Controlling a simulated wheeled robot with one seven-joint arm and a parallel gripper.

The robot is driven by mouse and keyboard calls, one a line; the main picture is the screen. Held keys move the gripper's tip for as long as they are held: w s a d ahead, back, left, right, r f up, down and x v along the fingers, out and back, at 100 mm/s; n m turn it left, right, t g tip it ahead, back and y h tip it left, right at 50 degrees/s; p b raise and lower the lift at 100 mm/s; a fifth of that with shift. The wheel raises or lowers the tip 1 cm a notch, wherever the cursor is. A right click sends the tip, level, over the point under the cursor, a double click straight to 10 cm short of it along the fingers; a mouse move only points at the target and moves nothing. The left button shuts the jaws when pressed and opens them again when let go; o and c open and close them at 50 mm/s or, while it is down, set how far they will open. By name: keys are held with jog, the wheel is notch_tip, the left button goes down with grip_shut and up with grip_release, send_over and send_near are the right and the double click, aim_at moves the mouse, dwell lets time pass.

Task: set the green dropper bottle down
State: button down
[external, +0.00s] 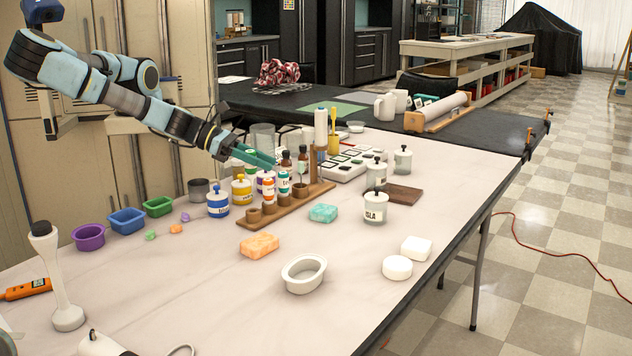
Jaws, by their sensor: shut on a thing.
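My gripper (266,160) reaches in from the upper left with its teal fingers at the bottles over the wooden rack. It is shut on the green dropper bottle (284,181), a small dark-topped bottle with a green-and-white label. The bottle is upright at the rack; I cannot tell whether its base touches the rack. The wooden rack (291,207) has several round holders, some empty at its near left end. Another dropper bottle (303,163) with a dark cap stands right of the held one. A bottle with an orange label (268,188) is just left of it.
Blue-lidded (218,203) and yellow-lidded (242,190) jars stand left of the rack. Orange soap (260,245), teal soap (323,213) and a white oval dish (303,274) lie in front. Pump jars (375,210) stand to the right.

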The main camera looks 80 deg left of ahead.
jog(key=d+f+m+h, duration=0.1)
jog(key=d, duration=0.2)
jog(key=d+f+m+h+b, duration=0.1)
jog(key=d+f, duration=0.1)
jog(key=d, duration=0.1)
jog(key=d+f+g+h, duration=0.1)
jog(key=d+f, duration=0.1)
jog(key=d, duration=0.1)
jog(key=shift+w+d+f+m, duration=0.1)
jog(key=shift+w+d+m, duration=0.15)
jog(key=shift+d+m, duration=0.15)
jog(key=s+d+r+m+g+h+b, duration=0.1)
jog(key=d+m+g+h, duration=0.15)
jog(key=d, duration=0.65)
jog(key=d+r+m+g+h+b, duration=0.2)
jog(key=d+m+g, duration=0.2)
jog(key=d, duration=0.5)
jog(key=s+d+r+m+g+h+b, duration=0.1)
jog(key=d+m+g+h, duration=0.15)
jog(key=d, duration=0.65)
jog(key=shift+m+y, duration=0.3)
notch_tip(320, 180, down, 9)
jog(key=shift+f+p, duration=0.1)
jog(key=shift+p, duration=0.75)
jog(key=shift+f, duration=0.15)
jog(key=c, duration=0.6)
grip_release()
jog(key=shift+r, duration=0.2)
